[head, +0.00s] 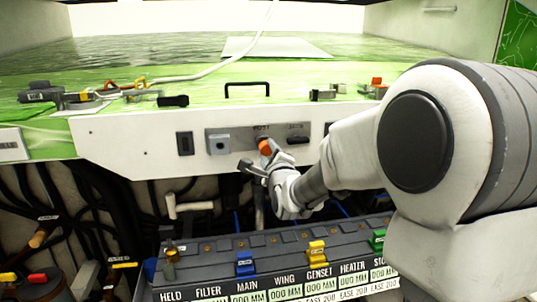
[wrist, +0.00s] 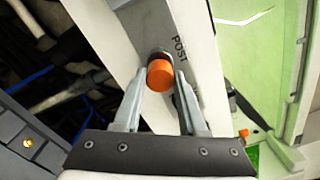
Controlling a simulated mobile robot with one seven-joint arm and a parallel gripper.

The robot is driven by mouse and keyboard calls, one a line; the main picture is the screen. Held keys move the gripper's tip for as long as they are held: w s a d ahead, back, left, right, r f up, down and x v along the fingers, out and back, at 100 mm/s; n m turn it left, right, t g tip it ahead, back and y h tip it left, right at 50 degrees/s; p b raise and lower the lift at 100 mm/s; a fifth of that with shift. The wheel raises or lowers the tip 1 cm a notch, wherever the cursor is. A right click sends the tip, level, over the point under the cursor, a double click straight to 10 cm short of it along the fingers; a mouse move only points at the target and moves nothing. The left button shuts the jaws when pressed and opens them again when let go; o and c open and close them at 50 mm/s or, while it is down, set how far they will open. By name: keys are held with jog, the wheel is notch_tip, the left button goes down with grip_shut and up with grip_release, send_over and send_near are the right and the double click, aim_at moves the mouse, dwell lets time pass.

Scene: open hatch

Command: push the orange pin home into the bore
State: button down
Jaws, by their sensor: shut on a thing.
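The orange pin (head: 265,147) sits at the white front panel, just below a "POST" label. In the wrist view the orange pin (wrist: 160,74) shows its round end between the two fingers, against a grey plate (wrist: 162,30). A dark ring edge shows just behind the pin; the bore itself is hidden by the pin, and I cannot tell how deep the pin sits. My gripper (head: 257,166) is at the panel, shut on the pin. The gripper (wrist: 160,82) has a grey finger on each side of it.
A grey block with a round face (head: 218,141) and a dark switch (head: 185,144) are left of the pin; a black knob (head: 298,140) is right. A labelled box with coloured clips (head: 275,240) lies below. Dark hoses (head: 90,200) hang at left.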

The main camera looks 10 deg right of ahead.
jog(key=shift+w+b, duration=0.3)
jog(key=shift+w, duration=0.85)
jog(key=shift+c, duration=1.9)
grip_release()
jog(key=shift+s, duration=0.1)
